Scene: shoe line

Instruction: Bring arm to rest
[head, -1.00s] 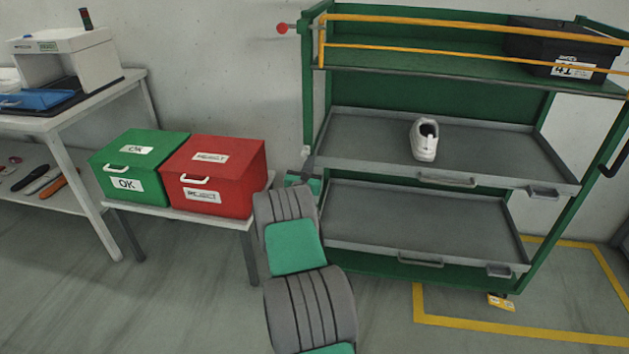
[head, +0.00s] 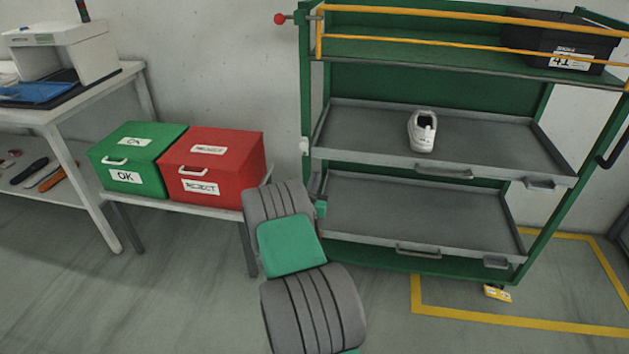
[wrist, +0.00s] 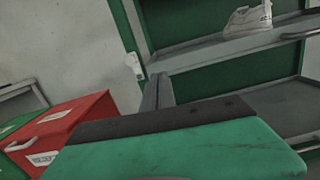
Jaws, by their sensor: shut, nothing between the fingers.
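My arm (head: 291,245) rises from the bottom of the head view, in front of the gap between the red box and the green rack. My gripper is mostly hidden behind it there. In the wrist view my gripper (wrist: 158,78) is shut and empty, its dark fingers together. They point toward the rack's left post and hold nothing. A white shoe (head: 422,131) sits on the rack's middle tray; it also shows in the wrist view (wrist: 249,18), at the top right.
The green rack (head: 309,95) has a grey middle tray (head: 480,140) and an empty lower tray (head: 420,215). A dark box stands on top. Green OK box (head: 138,158) and red REJECT box (head: 212,165) share a low table close to my arm. A white bench (head: 95,95) stands left.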

